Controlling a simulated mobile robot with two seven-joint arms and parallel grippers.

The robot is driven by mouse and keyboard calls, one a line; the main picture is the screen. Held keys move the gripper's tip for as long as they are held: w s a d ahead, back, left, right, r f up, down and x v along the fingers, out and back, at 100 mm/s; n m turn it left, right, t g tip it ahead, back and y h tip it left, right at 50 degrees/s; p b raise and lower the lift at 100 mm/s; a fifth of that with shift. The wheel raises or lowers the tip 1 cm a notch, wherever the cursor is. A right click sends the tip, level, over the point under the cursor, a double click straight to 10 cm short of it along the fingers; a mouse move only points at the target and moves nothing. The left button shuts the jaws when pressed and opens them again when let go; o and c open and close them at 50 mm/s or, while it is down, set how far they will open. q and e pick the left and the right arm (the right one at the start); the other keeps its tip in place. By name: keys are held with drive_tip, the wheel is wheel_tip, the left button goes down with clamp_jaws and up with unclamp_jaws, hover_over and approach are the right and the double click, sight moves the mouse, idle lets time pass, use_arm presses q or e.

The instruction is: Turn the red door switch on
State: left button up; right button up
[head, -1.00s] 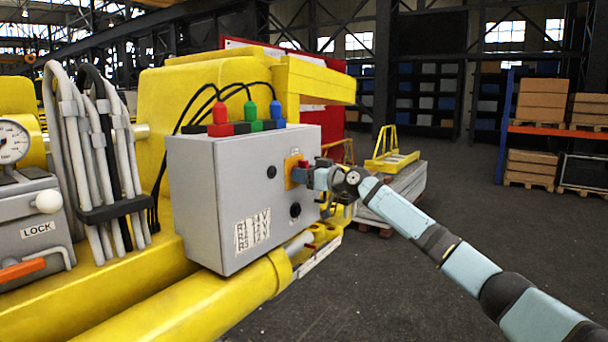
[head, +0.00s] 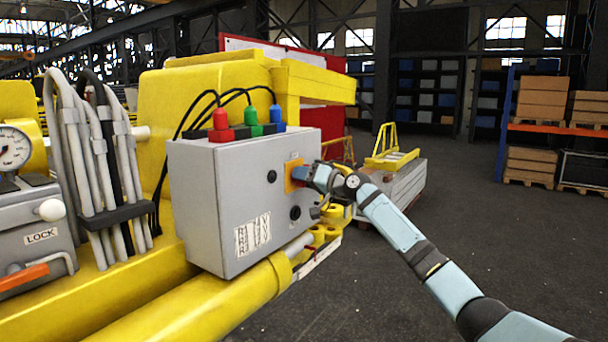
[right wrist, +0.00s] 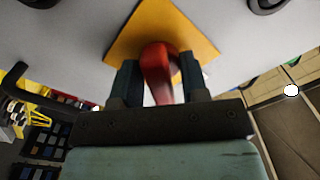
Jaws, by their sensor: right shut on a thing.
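The red door switch (right wrist: 158,62) sits on a yellow-orange plate (head: 289,176) on the front face of the grey control box (head: 228,190). In the right wrist view the plate (right wrist: 190,28) looks like a tilted square behind the red handle. My right gripper (head: 301,175) is at the plate, with its fingers on both sides of the red handle and shut on it. In the right wrist view the dark fingers (right wrist: 158,84) flank the handle. The head view hides most of the switch behind the gripper. My left gripper is not in view.
Black knobs (head: 295,212) sit on the same box face. Red, green and blue plugs (head: 250,114) with black cables stand on top. Grey hoses (head: 75,160) and a yellow beam (head: 190,305) lie left.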

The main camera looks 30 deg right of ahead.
drive_tip(key=shift+r+m+p, duration=0.2)
drive_tip(key=shift+m+p, duration=0.25)
drive_tip(key=shift+m, duration=0.55)
drive_tip(key=m+p, duration=0.2)
drive_tip(key=m, duration=0.1)
drive_tip(key=shift+m, duration=0.3)
drive_tip(key=m+p, duration=0.2)
drive_tip(key=m, duration=0.1)
drive_tip(key=shift+m, duration=0.3)
drive_tip(key=shift+f+m, duration=0.1)
drive_tip(key=shift+m, duration=0.4)
drive_tip(key=o, duration=0.6)
drive_tip(key=shift+c, duration=0.2)
